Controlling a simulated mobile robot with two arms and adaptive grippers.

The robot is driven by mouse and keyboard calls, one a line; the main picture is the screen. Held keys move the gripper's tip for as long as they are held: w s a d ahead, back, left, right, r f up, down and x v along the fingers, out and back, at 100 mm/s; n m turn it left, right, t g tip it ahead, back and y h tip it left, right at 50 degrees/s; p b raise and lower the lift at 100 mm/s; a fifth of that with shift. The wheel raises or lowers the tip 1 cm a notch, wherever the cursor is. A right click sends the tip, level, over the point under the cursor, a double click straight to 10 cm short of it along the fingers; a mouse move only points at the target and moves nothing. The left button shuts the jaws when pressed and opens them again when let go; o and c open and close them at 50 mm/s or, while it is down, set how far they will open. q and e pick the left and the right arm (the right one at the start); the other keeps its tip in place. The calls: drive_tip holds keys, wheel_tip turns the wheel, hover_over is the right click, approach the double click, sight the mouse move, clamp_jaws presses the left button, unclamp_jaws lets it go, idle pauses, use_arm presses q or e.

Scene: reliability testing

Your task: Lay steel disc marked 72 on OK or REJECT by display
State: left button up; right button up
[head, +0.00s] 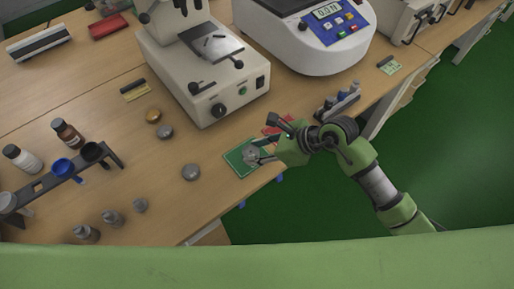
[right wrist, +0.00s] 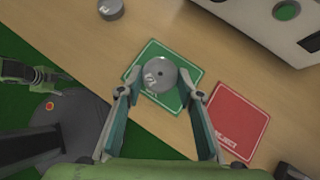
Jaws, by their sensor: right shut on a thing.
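A grey steel disc (right wrist: 160,75) with a small centre hole is between the fingers of my right gripper (right wrist: 160,93), which is shut on it. Its mark is too blurred to read surely. The disc is over the green OK card (right wrist: 187,74); I cannot tell whether it touches it. The red REJECT card (right wrist: 238,118) lies to the right. In the head view the disc (head: 249,155) shows over the green card (head: 234,160), with the red card (head: 272,127) partly behind my arm. The display (head: 327,11) seems to read 0.0 N.
Another grey disc (head: 190,172) and two more round pieces lie on the table left of the cards. A rack (head: 60,182), bottles and small weights stand at the left. A cream instrument (head: 205,75) stands behind. The table's front edge is close to the cards.

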drive_tip(key=shift+f+b, duration=0.45)
drive_tip(key=shift+f, duration=0.5)
drive_tip(key=shift+f+b, duration=0.45)
drive_tip(key=shift+f, duration=0.05)
drive_tip(key=o, duration=1.4)
drive_tip(key=v, duration=1.2)
